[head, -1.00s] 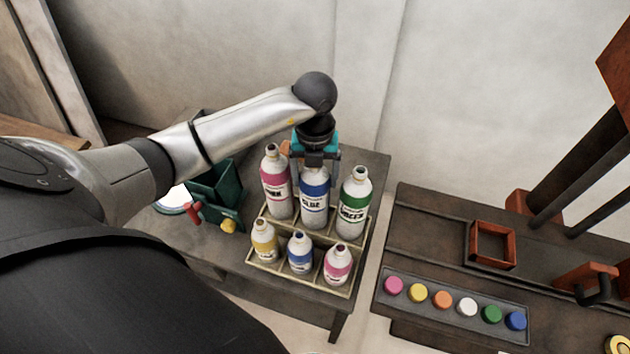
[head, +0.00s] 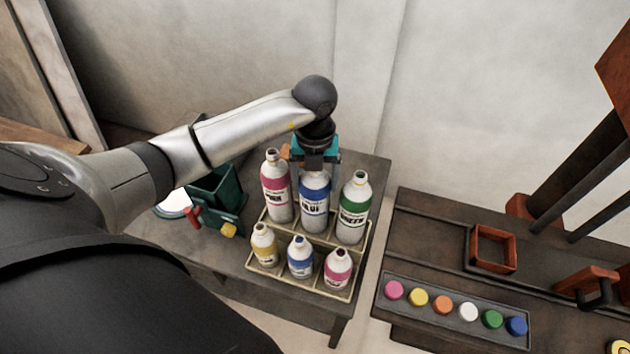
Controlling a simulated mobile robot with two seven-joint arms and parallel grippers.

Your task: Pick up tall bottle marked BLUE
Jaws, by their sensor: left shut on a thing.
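The tall bottle marked BLUE (head: 314,203), white with a blue band, stands upright in the back row of a pale divided crate (head: 262,272). My left gripper (head: 315,165) comes down on it from above and behind and is shut on its top; the gripper hides the bottle's neck. A tall bottle with a pink band (head: 277,190) stands close on its left. A tall bottle with a green band marked GREEN (head: 353,210) stands close on its right. My right gripper does not show.
Short bottles with yellow (head: 264,245), blue (head: 300,257) and pink (head: 337,268) bands fill the front row. A dark green container (head: 214,190) stands left of the crate. At right, a bench holds a tray of coloured caps (head: 455,312) and an orange-red square frame (head: 493,248).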

